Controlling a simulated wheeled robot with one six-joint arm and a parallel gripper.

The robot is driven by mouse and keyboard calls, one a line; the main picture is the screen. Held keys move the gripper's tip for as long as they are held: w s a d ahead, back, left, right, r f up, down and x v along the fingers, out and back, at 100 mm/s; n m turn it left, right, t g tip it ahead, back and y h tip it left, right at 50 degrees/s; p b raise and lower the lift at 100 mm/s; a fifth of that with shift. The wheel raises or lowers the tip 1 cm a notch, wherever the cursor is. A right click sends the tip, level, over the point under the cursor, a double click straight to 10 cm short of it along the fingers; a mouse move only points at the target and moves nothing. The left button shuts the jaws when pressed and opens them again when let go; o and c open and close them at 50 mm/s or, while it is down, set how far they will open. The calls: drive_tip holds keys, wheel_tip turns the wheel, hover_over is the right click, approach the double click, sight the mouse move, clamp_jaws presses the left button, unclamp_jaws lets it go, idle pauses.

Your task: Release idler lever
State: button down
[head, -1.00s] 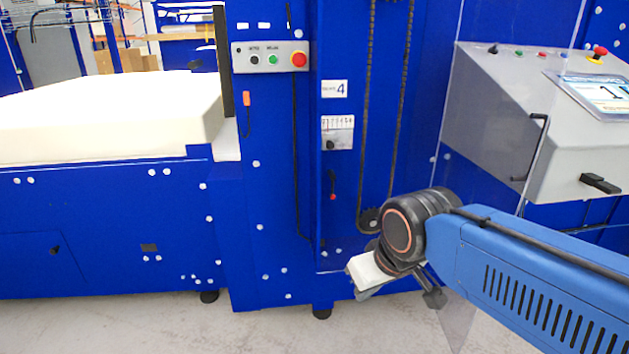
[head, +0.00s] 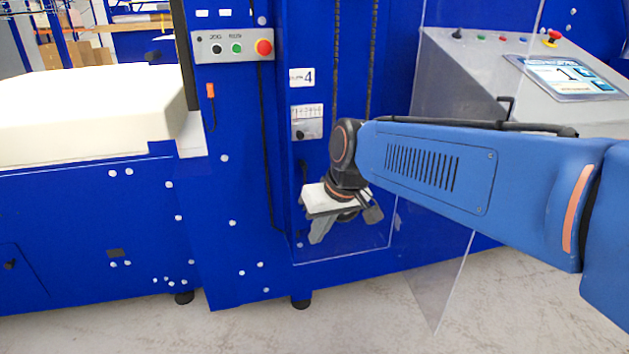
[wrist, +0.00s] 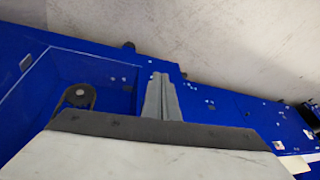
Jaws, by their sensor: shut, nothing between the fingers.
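My gripper (head: 318,236) is in front of the column's lower recess, fingers pointing down, just below and right of the lever. In the wrist view my gripper (wrist: 159,78) shows its grey fingers together with nothing between them. I cannot make out the lever there. I cannot tell whether the gripper touches the column.
A chain sprocket (wrist: 78,95) sits in the recess at left in the wrist view. A clear panel (head: 440,230) stands right of the column, behind my arm. A control box with a red button (head: 264,47) is above. A white foam block (head: 90,115) lies at left.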

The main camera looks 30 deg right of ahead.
sight(304, 175)
drive_tip(key=w+d+r+m+t+y, duration=0.1)
drive_tip(key=w+d+m+t, duration=0.1)
drive_tip(key=w+d, duration=2.1)
drive_tip(key=shift+w+d+r+m+y, duration=0.3)
drive_tip(key=shift+m+y, duration=0.1)
drive_tip(key=shift+m, duration=0.2)
drive_tip(key=shift+w+a+f, duration=1)
drive_tip(key=shift+w+f, duration=0.2)
drive_tip(key=shift+f, duration=0.15)
drive_tip(key=shift+w+a+f, duration=1)
drive_tip(key=shift+w+f, duration=0.25)
drive_tip(key=shift+f, duration=0.1)
drive_tip(key=shift+w+a+f, duration=1)
drive_tip(key=shift+w+f, duration=0.2)
drive_tip(key=shift+f, duration=0.15)
